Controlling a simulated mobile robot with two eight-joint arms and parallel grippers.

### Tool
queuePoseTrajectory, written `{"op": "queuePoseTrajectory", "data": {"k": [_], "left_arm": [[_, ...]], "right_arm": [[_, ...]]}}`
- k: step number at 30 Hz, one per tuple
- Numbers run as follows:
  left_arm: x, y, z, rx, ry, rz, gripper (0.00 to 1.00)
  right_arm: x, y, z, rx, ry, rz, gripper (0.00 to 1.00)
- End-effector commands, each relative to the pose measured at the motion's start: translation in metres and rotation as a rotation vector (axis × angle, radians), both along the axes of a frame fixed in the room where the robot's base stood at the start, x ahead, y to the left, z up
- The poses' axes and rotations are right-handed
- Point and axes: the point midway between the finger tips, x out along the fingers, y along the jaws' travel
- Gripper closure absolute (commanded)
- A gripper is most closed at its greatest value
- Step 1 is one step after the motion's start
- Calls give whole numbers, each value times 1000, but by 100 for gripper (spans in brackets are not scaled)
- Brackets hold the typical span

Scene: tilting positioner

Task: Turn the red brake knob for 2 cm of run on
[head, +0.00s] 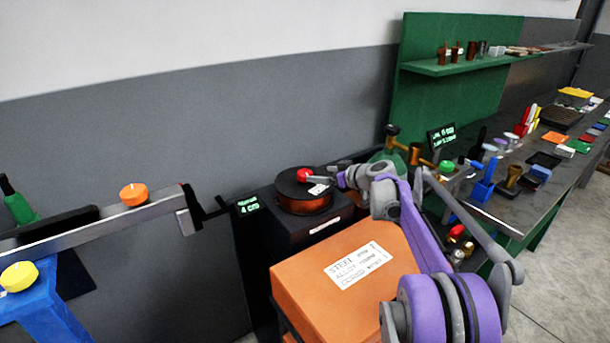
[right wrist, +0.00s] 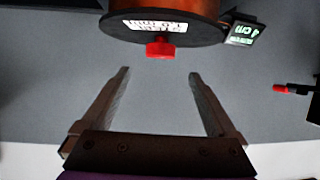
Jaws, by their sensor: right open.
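The red brake knob (head: 303,174) sits on the black top disc (head: 290,186) of a copper-coloured drum. In the right wrist view the red knob (right wrist: 160,48) lies just beyond the fingertips, roughly centred between them. My right gripper (head: 335,180) is beside the drum, and in its wrist view the right gripper (right wrist: 158,74) is open, with nothing between its fingers. A small display (head: 248,206) left of the drum appears to read 4 cm; the display (right wrist: 243,33) also shows upside down in the wrist view. My left gripper is not in view.
An orange box (head: 300,275) with a white label stands in front of the drum, under my right arm. A grey rail with an orange knob (head: 133,194) is at left. A cluttered bench (head: 535,190) runs along the right.

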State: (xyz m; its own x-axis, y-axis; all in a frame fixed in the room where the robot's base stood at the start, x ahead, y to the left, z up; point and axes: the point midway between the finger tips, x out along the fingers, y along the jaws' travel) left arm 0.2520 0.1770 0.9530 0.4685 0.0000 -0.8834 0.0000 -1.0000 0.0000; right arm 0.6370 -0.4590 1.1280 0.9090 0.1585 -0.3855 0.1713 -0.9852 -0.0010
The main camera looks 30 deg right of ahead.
Motion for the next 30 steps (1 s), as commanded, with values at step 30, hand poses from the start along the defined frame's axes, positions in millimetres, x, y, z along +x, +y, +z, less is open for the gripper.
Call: {"op": "queuePoseTrajectory", "data": {"k": [30], "left_arm": [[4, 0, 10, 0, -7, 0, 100]], "right_arm": [[87, 15, -36, -1, -4, -1, 23]]}}
